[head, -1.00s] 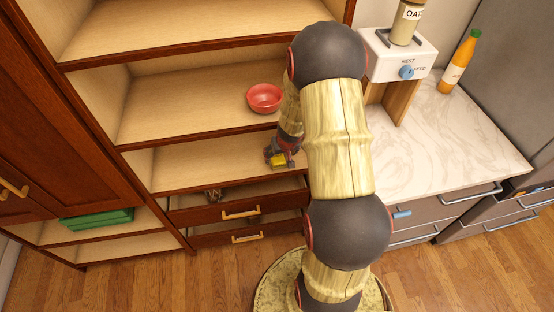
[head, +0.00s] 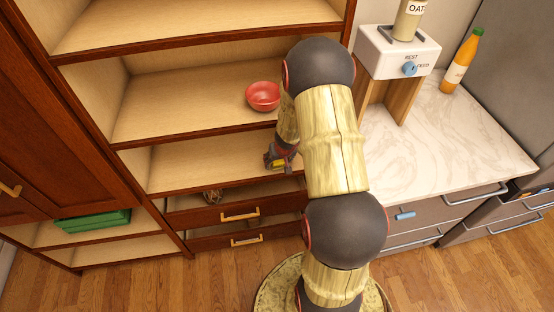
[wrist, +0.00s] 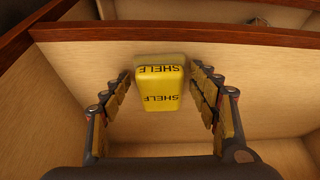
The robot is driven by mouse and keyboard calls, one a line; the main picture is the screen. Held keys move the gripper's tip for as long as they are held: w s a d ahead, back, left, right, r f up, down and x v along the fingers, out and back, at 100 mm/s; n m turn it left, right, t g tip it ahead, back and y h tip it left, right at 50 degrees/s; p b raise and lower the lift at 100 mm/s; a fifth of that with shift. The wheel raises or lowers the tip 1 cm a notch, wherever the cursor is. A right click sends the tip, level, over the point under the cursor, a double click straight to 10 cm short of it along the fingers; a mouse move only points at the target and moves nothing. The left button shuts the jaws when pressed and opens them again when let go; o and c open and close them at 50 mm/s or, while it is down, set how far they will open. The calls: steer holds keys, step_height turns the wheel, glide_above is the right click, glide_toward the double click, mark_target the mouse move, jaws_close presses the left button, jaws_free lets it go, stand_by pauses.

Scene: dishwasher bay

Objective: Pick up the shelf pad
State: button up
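The shelf pad (wrist: 160,88) is a small yellow block marked "SHELF". In the wrist view it rests on a pale wooden shelf between my gripper's two fingers, with a gap on each side. In the head view the shelf pad is hard to tell apart from the yellow finger parts. My gripper (wrist: 160,95) is open around the pad and not touching it that I can see. In the head view my gripper (head: 279,160) is inside the shelf bay below the red bowl, partly hidden by my arm.
A red bowl (head: 263,96) sits on the shelf above. Partly open drawers (head: 240,214) lie below. A green box (head: 93,219) is on a lower left shelf. A white dispenser (head: 398,52) and an orange bottle (head: 461,62) stand on the marble counter at right.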

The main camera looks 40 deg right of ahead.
steer(key=c, duration=0.9)
steer(key=shift+r, duration=0.1)
steer(key=shift+r, duration=0.3)
steer(key=shift+s+a+f+b, duration=0.1)
steer(key=shift+s+a+b, duration=0.4)
steer(key=shift+s, duration=0.65)
steer(key=shift+s+a+b, duration=0.15)
steer(key=shift+s+a, duration=0.55)
steer(key=shift+s, duration=0.4)
steer(key=s+a+b, duration=0.1)
steer(key=s+a, duration=0.5)
steer(key=s, duration=0.5)
steer(key=shift+s+b, duration=0.2)
steer(key=shift+b, duration=0.2)
